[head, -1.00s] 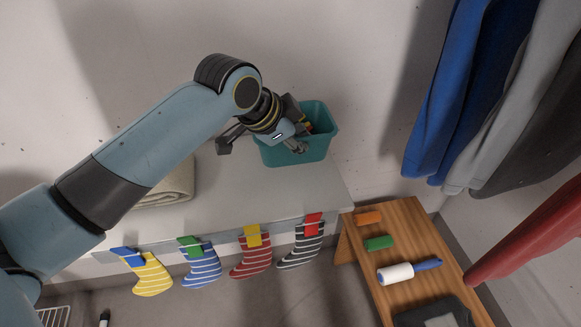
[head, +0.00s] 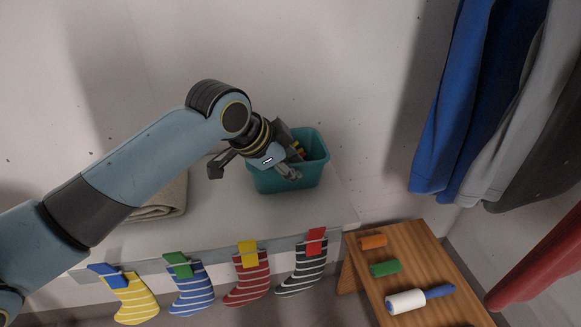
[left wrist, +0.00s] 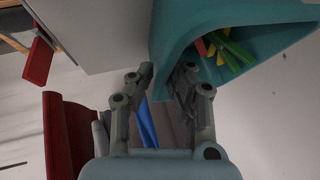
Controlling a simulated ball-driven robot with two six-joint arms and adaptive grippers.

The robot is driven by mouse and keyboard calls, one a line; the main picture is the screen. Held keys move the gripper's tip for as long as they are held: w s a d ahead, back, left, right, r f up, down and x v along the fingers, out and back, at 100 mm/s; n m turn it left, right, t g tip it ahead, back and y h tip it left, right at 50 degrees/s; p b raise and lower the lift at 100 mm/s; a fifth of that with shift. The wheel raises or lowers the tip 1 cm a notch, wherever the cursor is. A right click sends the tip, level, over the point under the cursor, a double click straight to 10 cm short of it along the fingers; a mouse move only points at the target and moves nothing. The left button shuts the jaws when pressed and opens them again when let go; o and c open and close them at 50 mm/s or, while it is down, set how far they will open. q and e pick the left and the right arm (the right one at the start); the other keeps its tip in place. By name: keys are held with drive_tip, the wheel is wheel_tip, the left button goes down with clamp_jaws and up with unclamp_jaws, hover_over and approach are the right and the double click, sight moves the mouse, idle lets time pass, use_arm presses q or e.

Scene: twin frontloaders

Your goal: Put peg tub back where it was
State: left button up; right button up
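The peg tub (head: 287,178) is a teal open box at the right end of the pale shelf (head: 215,222), near the wall. Whether its base touches the shelf is hard to tell. Coloured pegs show inside it in the left wrist view (left wrist: 225,47). My left gripper (head: 290,171) is at the tub's front wall. In the left wrist view its fingers (left wrist: 164,72) come in from below on both sides of the teal wall (left wrist: 215,22) and look shut on it; the contact itself is partly hidden. My right gripper is not in view.
Striped socks (head: 247,285) hang by coloured clips along the shelf's front edge. A folded beige cloth (head: 165,200) lies to the left on the shelf. A wooden bench (head: 415,265) with a lint roller (head: 407,301) stands at lower right. Clothes (head: 440,110) hang at right.

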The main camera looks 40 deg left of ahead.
use_arm(q)
drive_tip(key=shift+o, duration=0.9)
drive_tip(key=p+v, duration=0.2)
drive_tip(key=v, duration=1)
